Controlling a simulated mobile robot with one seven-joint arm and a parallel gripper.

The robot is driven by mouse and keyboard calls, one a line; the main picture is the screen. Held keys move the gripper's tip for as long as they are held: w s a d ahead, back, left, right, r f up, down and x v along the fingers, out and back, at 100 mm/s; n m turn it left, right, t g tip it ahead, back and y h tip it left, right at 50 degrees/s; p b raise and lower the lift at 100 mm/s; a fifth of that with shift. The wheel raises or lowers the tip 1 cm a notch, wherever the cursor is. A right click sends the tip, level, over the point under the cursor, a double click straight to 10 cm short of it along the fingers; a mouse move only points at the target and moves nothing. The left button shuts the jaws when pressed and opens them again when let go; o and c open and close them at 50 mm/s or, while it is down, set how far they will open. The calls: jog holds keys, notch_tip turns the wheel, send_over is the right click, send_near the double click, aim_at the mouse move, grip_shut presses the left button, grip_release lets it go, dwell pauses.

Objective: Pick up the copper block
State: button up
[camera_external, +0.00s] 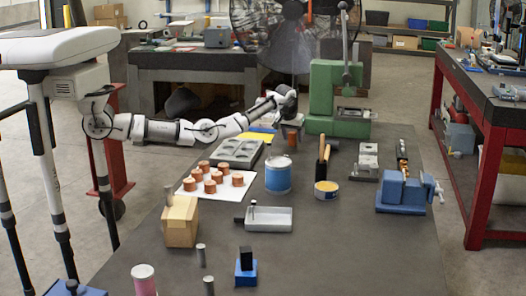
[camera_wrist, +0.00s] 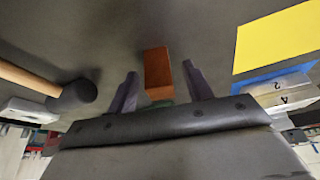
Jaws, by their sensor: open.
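The copper block (camera_wrist: 157,70) is a small reddish-brown block in the wrist view, standing out against the dark table. In the external view the copper block (camera_external: 292,140) shows small, just below the end of my arm, in front of the green press. My gripper (camera_wrist: 159,71) is open, with one dark finger on each side of the block in the picture. Gaps show between the block and both fingers, and I see no contact. How far the block reaches between the fingers is unclear. My gripper (camera_external: 289,120) points down over the block in the external view.
A green press (camera_external: 322,97) stands close behind. A yellow sheet (camera_wrist: 280,38) and a dark-headed mallet (camera_wrist: 72,96) flank the block in the wrist view.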

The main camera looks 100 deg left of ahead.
jog(key=shift+f, duration=0.1)
jog(key=shift+c, duration=0.4)
grip_shut()
jog(key=shift+r, duration=0.2)
